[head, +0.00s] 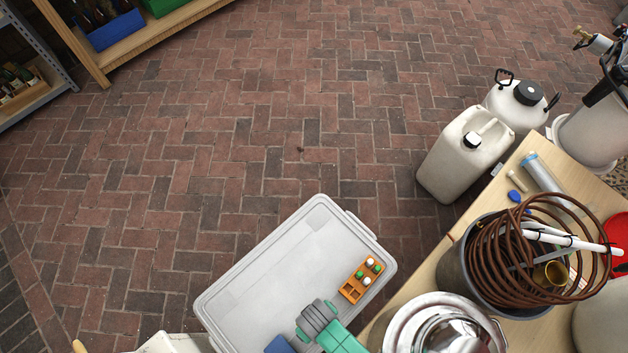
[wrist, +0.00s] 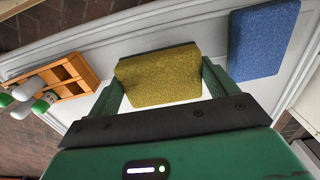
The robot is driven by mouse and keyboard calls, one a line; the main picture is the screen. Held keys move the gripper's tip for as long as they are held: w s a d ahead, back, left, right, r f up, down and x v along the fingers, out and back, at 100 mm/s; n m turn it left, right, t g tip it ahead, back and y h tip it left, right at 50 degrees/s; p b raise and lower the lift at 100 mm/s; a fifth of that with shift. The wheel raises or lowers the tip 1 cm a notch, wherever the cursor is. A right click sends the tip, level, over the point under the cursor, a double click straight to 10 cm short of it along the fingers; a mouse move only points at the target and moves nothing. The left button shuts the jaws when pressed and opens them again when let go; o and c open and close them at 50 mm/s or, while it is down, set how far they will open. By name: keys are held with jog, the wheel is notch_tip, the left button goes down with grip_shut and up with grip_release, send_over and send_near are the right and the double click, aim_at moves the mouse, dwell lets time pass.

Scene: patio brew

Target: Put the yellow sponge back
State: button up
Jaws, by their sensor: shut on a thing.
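The yellow sponge (wrist: 158,78) is between the two green fingers of my gripper (wrist: 160,82) in the wrist view. The gripper is shut on it. In the head view my gripper (head: 318,318) is over the front part of the pale grey lid (head: 300,240), and the yellow sponge is hidden there. A blue sponge (wrist: 264,38) lies on the lid to the right of the yellow one in the wrist view. Its edge also shows at the bottom of the head view (head: 278,345). I cannot tell whether the yellow sponge touches the lid.
An orange rack (head: 352,291) with several white and green pieces sits on the lid, right of my gripper. A wooden table (head: 420,285) holds a pot with a copper coil (head: 510,255). White canisters (head: 462,155) stand behind it. The lid's far part is clear.

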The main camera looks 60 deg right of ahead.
notch_tip(320, 180, down, 3)
jog(key=shift+r+b, duration=0.1)
jog(key=shift+b, duration=0.35)
jog(key=shift+a, duration=0.1)
jog(key=shift+s+r, duration=0.1)
jog(key=o, duration=1.3)
notch_tip(320, 180, up, 12)
jog(key=p, duration=0.6)
